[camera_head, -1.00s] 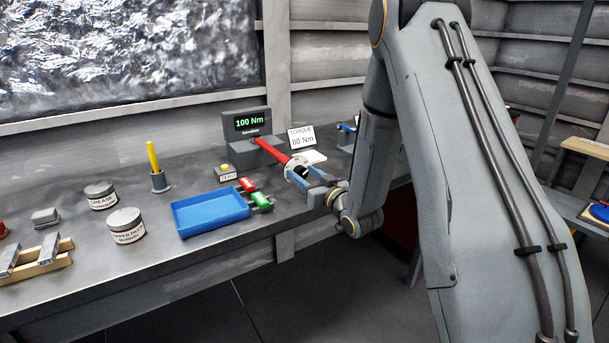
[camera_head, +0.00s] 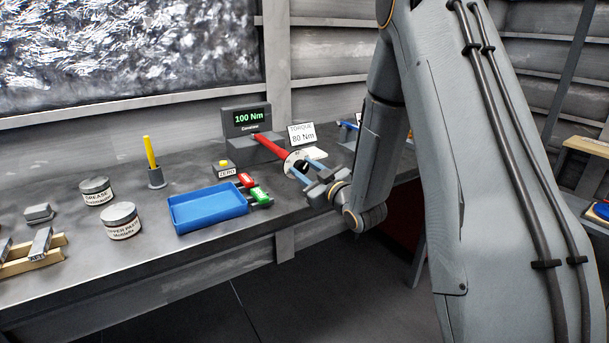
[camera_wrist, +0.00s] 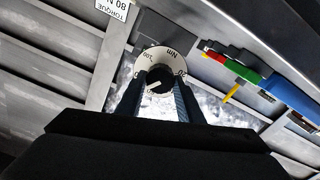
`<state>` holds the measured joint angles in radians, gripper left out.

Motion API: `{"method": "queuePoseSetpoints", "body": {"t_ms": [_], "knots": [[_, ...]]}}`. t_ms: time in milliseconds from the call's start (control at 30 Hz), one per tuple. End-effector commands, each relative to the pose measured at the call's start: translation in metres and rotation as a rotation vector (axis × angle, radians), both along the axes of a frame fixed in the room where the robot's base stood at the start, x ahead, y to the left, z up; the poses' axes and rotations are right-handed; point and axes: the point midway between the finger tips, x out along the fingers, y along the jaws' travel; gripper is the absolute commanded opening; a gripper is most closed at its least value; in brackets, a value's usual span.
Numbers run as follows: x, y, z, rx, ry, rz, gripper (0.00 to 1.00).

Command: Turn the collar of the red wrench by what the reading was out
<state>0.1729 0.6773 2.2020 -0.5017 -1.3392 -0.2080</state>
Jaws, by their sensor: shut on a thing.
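The red wrench (camera_head: 270,144) sits with its far end at the tester (camera_head: 247,120), whose green display reads 100 Nm. Its near end carries a white marked dial (camera_head: 292,158), also seen in the wrist view (camera_wrist: 148,67), with a black collar (camera_wrist: 160,78) at its centre. My gripper (camera_head: 302,170) reaches in from the right. In the wrist view its two fingers (camera_wrist: 155,98) stand on either side of the black collar and are shut on it. A white card (camera_head: 302,135) behind the wrench reads TORQUE 80 Nm. The dial's setting is too small to read.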

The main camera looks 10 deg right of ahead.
Motion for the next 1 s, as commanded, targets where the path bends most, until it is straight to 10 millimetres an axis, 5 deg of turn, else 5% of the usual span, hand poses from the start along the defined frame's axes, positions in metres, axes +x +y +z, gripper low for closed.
{"method": "queuePoseSetpoints", "body": {"t_ms": [500, 1000], "knots": [[0.0002, 0.0018, -0.0026, -0.427, -0.141, 0.000, 0.11], [-0.0005, 0.0023, -0.0014, -0.609, -0.200, 0.001, 0.11]]}}
